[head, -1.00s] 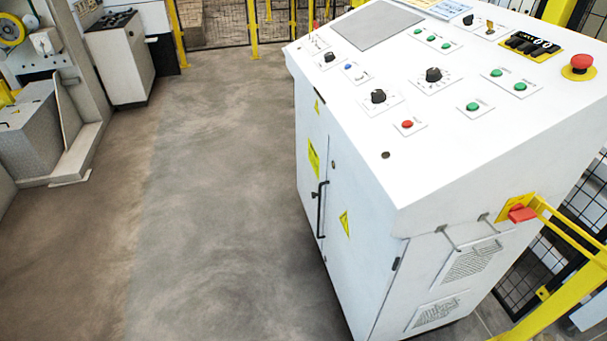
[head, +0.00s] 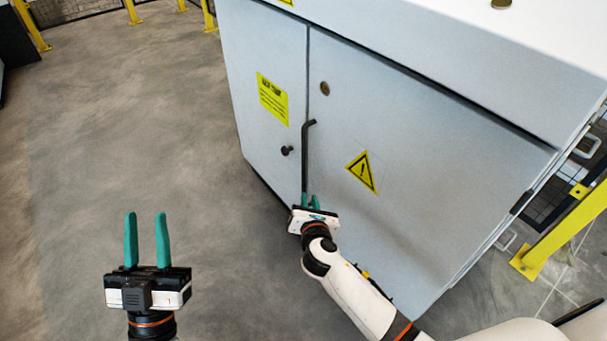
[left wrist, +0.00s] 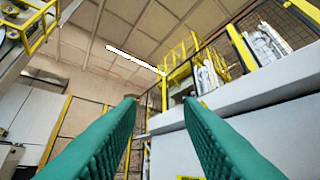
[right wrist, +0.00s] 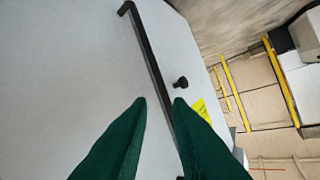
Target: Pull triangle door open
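The triangle door (head: 420,175) is the pale grey cabinet panel with a yellow warning triangle (head: 362,171); it looks closed, flush with its neighbour. Its black bar handle (head: 305,155) runs upright along its left edge and crosses the right wrist view (right wrist: 148,55). My right gripper (head: 309,201) is at the handle's lower end. In the right wrist view its green fingers (right wrist: 160,102) stand apart with the bar showing between them; whether they touch it I cannot tell. My left gripper (head: 146,217) is open and empty over the floor, left of the cabinet.
The neighbouring door (head: 262,60) has a yellow text label (head: 272,99) and a black knob (head: 287,150) close to the handle. A yellow barrier (head: 570,232) stands at the cabinet's right. The concrete floor (head: 120,120) to the left is clear.

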